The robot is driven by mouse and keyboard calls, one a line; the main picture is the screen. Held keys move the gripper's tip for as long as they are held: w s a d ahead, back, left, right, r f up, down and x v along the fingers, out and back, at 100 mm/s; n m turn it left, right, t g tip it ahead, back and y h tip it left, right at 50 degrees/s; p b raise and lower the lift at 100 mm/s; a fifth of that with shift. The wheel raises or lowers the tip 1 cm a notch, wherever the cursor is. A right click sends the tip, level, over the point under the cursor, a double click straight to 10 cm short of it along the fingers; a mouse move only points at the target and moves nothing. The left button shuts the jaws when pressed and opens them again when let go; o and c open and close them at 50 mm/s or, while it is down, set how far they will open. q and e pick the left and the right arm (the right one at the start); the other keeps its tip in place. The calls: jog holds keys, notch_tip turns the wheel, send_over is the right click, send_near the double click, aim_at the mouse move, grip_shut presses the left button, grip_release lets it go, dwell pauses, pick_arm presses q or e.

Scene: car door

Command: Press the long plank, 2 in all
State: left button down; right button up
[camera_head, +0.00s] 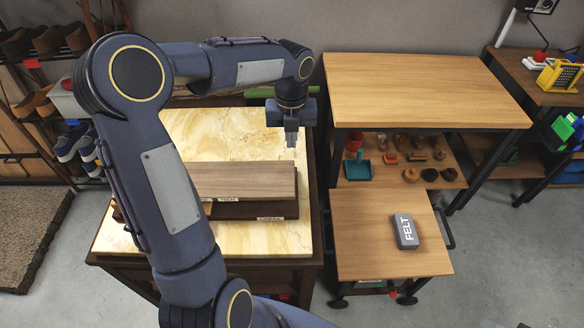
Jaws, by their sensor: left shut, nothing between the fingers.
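The long plank (245,180) is a flat grey-brown board on top of a dark stand with small labels, on the marble-topped table (265,130). Its left part is hidden behind my left arm. My left gripper (291,146) is shut and empty, pointing down near the plank's far right corner. It appears apart from the plank; its exact height above it is hard to tell. My right gripper is not in view.
A wooden workbench (420,92) stands at the right, with small brown items and a teal tray (358,170) on its lower shelf. A grey FELT block (405,231) lies on a low wheeled cart (370,255). Shoe racks (45,42) stand at the left.

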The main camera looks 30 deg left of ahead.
aim_at(291, 176)
pick_arm(q)
notch_tip(291, 176, down, 12)
jog(key=shift+r, duration=0.25)
